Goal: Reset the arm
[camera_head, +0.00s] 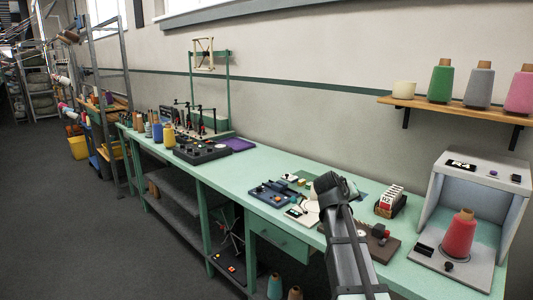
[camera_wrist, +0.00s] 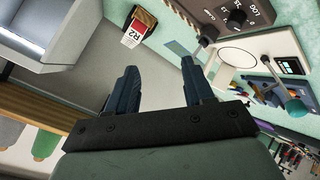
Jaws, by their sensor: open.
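My gripper (camera_wrist: 158,78) shows in the wrist view with its two dark fingers spread apart and nothing between them. In the head view my arm rises from the bottom edge, and its dark end (camera_head: 331,187) is over the right part of the green bench (camera_head: 262,176). The fingertips cannot be made out in the head view. The wrist view is strongly tilted, with the wall and bench behind the open fingers. No object is held.
A grey booth (camera_head: 484,189) with a red cone (camera_head: 459,236) stands right of my arm. A card box (camera_head: 391,202) and a brown device (camera_head: 371,241) are close to the arm. A shelf (camera_head: 455,110) with yarn cones is above.

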